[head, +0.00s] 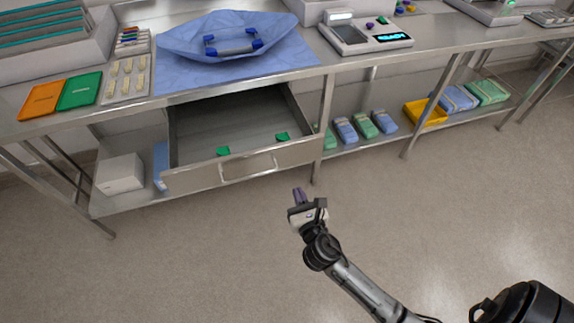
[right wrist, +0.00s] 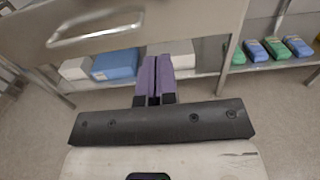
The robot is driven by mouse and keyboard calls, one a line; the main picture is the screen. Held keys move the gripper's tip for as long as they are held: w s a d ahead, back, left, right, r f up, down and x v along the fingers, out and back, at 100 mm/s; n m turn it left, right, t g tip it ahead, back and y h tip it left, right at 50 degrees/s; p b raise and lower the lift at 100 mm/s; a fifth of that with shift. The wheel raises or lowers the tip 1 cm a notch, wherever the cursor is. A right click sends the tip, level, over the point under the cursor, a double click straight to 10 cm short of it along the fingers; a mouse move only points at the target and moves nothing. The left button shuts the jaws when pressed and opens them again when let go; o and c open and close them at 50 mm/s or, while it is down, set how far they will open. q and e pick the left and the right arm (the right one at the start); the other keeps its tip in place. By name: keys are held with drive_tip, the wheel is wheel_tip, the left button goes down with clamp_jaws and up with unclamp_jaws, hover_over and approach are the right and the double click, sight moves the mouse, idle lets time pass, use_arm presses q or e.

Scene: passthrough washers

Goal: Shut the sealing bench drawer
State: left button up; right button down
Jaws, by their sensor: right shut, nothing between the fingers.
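The sealing bench drawer (head: 240,165) is pulled out from under the steel bench in the head view, its inside showing. Two small green items (head: 223,152) lie inside near its front. Its steel front has a bar handle (head: 248,167), which also shows at the upper left of the right wrist view (right wrist: 95,30). My right gripper (head: 299,195) is in front of the drawer, to the right of the handle and apart from it. Its purple fingers (right wrist: 153,78) are shut with nothing between them. My left gripper is not in view.
The lower shelf (head: 130,203) carries a white box (head: 120,175), blue and green packs and a yellow bin (head: 425,113). The floor (head: 180,265) in front is clear.

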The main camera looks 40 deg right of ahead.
sight(284, 158)
drive_tip(key=b+x, duration=0.2)
drive_tip(key=x, duration=0.7)
drive_tip(key=shift+b+x, duration=0.55)
drive_tip(key=shift+x, duration=0.5)
drive_tip(key=shift+r, duration=0.1)
